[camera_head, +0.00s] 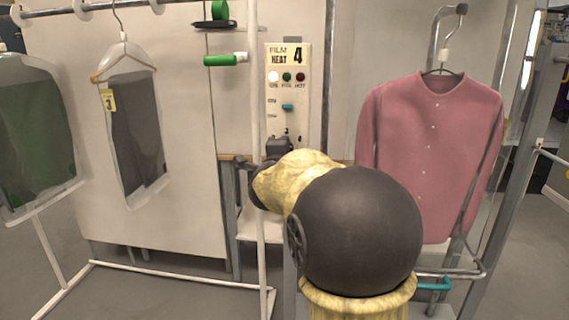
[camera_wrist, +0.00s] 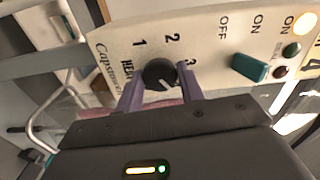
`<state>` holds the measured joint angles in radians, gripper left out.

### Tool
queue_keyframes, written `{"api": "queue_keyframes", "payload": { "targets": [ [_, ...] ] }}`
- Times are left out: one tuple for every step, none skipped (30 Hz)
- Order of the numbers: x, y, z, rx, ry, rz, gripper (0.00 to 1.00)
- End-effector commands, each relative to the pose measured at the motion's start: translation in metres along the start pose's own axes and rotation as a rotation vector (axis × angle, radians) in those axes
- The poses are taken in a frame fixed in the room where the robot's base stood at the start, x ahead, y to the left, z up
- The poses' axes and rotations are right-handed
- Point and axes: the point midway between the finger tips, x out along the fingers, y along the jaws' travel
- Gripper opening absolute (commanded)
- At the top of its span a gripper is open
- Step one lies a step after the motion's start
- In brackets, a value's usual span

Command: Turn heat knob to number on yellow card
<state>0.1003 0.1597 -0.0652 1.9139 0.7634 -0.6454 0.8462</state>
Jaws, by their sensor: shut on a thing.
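The cream control panel (camera_head: 288,100) stands upright in the head view, with a card reading FILM HEAT 4 (camera_head: 287,55) at its top. A yellow card with a 3 (camera_head: 108,100) hangs on the bagged dark garment at left. In the wrist view the round black heat knob (camera_wrist: 156,72) sits among the printed numbers 1, 2 and 3. A pale mark on the knob lies toward its lower right; its exact setting is unclear. My gripper (camera_wrist: 160,80) is shut on the knob, one finger each side. In the head view my arm hides the knob.
A teal switch (camera_wrist: 249,67) with OFF and ON labels is beside the knob. Lamps (camera_head: 287,77) sit above it on the panel. A pink shirt (camera_head: 432,150) hangs at right. White rails (camera_head: 180,281) run low at left.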

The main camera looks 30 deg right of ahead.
Motion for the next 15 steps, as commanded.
{"api": "queue_keyframes", "payload": {
  "targets": [
    [-0.0002,0.0058,0.0011,0.021,-0.002,0.006,0.15],
    [-0.0002,0.0055,0.0011,0.032,-0.002,0.005,0.15],
    [-0.0001,0.0049,0.0010,0.045,-0.002,0.005,0.15],
    [-0.0001,0.0046,0.0010,0.053,-0.002,0.005,0.15],
    [-0.0001,0.0042,0.0010,0.060,-0.002,0.005,0.15],
    [-0.0001,0.0039,0.0010,0.069,-0.002,0.006,0.15],
    [-0.0001,0.0036,0.0010,0.074,-0.002,0.006,0.15],
    [-0.0001,0.0034,0.0009,0.078,-0.002,0.006,0.15],
    [-0.0001,0.0031,0.0009,0.081,-0.002,0.006,0.15],
    [-0.0001,0.0030,0.0009,0.083,-0.002,0.006,0.15],
    [-0.0001,0.0028,0.0009,0.084,-0.002,0.006,0.15],
    [0.0000,0.0026,0.0008,0.085,-0.002,0.006,0.15],
    [0.0000,0.0026,0.0008,0.085,-0.002,0.006,0.15],
    [0.0000,0.0025,0.0008,0.085,-0.002,0.006,0.15],
    [0.0000,0.0025,0.0008,0.085,-0.001,0.006,0.15]
  ]
}}
